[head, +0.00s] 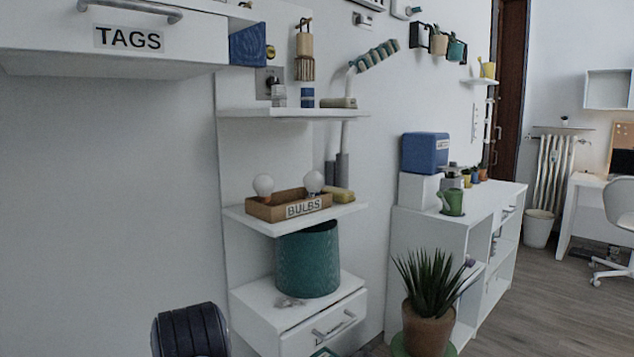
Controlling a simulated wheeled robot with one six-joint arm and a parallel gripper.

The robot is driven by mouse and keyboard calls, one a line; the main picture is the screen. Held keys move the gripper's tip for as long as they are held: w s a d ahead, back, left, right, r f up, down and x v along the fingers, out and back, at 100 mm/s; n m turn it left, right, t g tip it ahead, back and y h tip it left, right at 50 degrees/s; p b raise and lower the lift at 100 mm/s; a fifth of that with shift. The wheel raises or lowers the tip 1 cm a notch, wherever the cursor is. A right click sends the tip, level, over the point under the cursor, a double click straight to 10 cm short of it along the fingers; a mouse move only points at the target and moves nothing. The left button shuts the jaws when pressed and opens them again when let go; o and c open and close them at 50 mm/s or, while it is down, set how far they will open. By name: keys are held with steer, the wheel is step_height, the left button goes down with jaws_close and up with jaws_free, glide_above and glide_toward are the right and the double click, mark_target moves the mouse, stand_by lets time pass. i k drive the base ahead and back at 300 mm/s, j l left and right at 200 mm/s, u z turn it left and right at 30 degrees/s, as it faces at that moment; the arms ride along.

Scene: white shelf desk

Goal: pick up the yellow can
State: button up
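A small yellow can-like container (487,70) stands on a small white wall shelf (480,82) at the upper right, near the dark door frame. It is far off and too small to tell its exact shape. No other clear yellow can shows. My gripper is not in view. A black ribbed rounded part at the bottom left looks like part of my arm, far from the yellow container.
The near shelf unit holds a bulb box (290,205), a yellowish object (339,195) and a teal bin (308,260). A potted plant (427,300) stands before the white cabinet (430,235), which bears a green watering can (452,202). Floor (545,300) is clear at right.

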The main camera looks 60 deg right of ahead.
mark_target(487, 69)
steer(key=z, duration=3)
